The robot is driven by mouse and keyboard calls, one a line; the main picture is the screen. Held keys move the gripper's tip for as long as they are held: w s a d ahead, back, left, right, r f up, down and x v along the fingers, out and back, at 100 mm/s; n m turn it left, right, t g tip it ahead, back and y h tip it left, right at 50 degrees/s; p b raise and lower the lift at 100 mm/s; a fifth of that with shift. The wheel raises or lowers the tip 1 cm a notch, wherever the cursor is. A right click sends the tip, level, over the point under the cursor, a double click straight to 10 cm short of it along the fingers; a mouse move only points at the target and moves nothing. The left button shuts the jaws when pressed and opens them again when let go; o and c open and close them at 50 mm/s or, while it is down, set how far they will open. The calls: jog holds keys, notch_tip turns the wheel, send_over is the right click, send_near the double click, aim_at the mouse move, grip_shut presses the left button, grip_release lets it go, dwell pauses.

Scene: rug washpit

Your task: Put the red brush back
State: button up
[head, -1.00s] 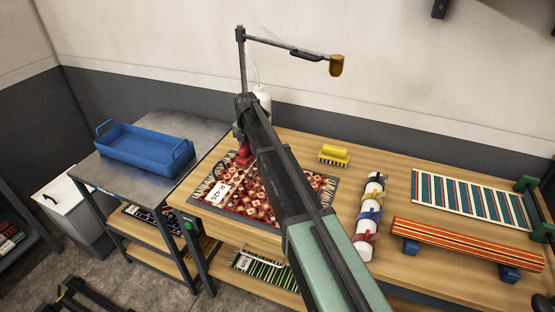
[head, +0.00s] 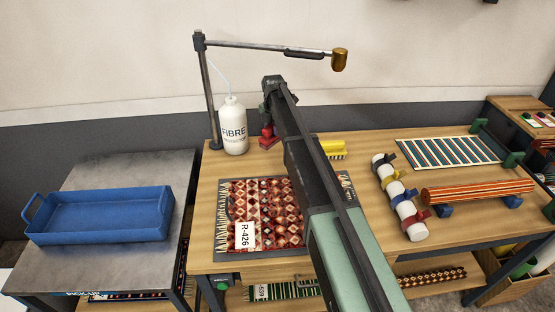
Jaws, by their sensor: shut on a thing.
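The red brush (head: 268,142) is at the back of the wooden table (head: 208,192), just right of the white FIBRE bottle (head: 234,128). My gripper (head: 267,127) is shut on it from above, partly hidden by my arm. I cannot tell whether the brush touches the tabletop. The yellow brush (head: 333,149) lies to the right, partly hidden behind my arm. The patterned red rug (head: 270,205) with tag R-426 lies flat on a grey mat in front, its right part covered by my arm.
A lamp post (head: 212,100) stands left of the bottle, its arm reaching over the table. A blue tray (head: 100,222) sits on the grey side table. A white roll with coloured ties (head: 400,200), a rolled orange rug (head: 478,191) and a striped rug (head: 450,151) occupy the right.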

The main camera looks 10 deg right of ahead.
notch_tip(320, 180, down, 10)
jog(key=b, duration=1)
jog(key=shift+f, duration=0.2)
jog(key=shift+r, duration=0.25)
jog(key=shift+f, duration=0.2)
jog(key=o, duration=0.8)
jog(key=shift+o, duration=0.2)
jog(key=shift+r, duration=0.1)
